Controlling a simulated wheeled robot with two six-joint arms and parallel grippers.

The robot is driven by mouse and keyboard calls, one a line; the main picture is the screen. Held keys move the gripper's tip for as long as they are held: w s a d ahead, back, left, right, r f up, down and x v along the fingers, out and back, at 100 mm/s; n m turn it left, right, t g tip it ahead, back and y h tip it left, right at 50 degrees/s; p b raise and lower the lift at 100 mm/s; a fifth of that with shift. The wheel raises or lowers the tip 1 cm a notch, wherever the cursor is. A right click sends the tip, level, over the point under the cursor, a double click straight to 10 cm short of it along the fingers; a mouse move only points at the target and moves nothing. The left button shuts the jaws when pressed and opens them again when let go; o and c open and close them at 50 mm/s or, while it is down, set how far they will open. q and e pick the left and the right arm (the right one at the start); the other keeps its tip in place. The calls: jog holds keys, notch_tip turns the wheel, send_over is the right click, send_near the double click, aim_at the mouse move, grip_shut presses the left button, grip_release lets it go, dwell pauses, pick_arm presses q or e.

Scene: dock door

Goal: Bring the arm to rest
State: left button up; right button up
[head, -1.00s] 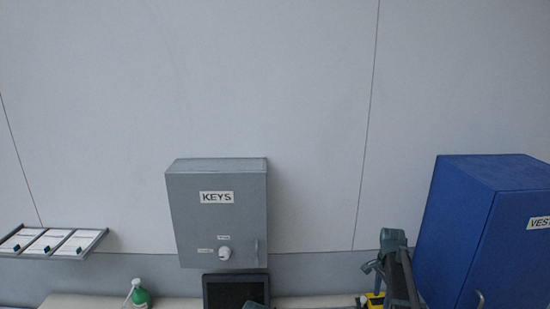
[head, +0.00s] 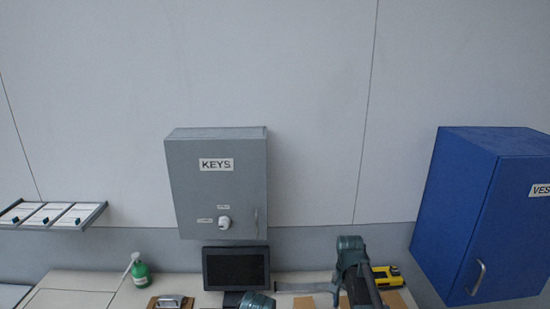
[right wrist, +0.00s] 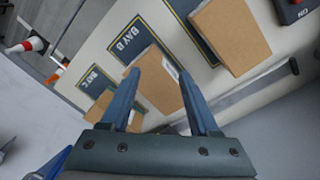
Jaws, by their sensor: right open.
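My right arm (head: 355,270) rises from the bottom edge in the head view, in front of the counter. Its gripper cannot be made out there. In the right wrist view my right gripper (right wrist: 159,74) is open, its two blue-grey fingers apart with nothing held between them. Beyond the fingertips, a brown box (right wrist: 153,88) lies on the pale surface; I cannot tell how far away it is. A rounded teal piece (head: 257,300) at the bottom edge of the head view looks like part of my arms. My left gripper does not show.
A grey KEYS cabinet (head: 216,185) and a blue cabinet (head: 455,215) hang on the wall. On the counter (head: 85,284) are a dark screen (head: 236,268), a green bottle (head: 140,273) and a yellow device (head: 387,277). Dark BAY B (right wrist: 118,34) and BAY C (right wrist: 93,83) markings lie near boxes.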

jog(key=s+a+f+n+b, duration=0.2)
jog(key=s+a+f, duration=0.1)
jog(key=s+a+f+n+b, duration=0.2)
jog(key=s+a+n+b, duration=0.1)
jog(key=s+a, duration=0.1)
jog(key=s+a+f+n+b, duration=0.2)
jog(key=s+a+f, duration=0.1)
jog(key=s, duration=0.1)
jog(key=shift+s+a+f, duration=0.25)
jog(key=shift+a+f, duration=0.05)
jog(key=shift+f, duration=0.05)
jog(key=s+a+f+n+b, duration=0.3)
jog(key=s+a+n+b, duration=0.1)
jog(key=s, duration=0.3)
jog(key=shift+s+a+f+n+h, duration=0.15)
jog(key=shift+a+f+n+h, duration=0.2)
jog(key=shift+n, duration=0.55)
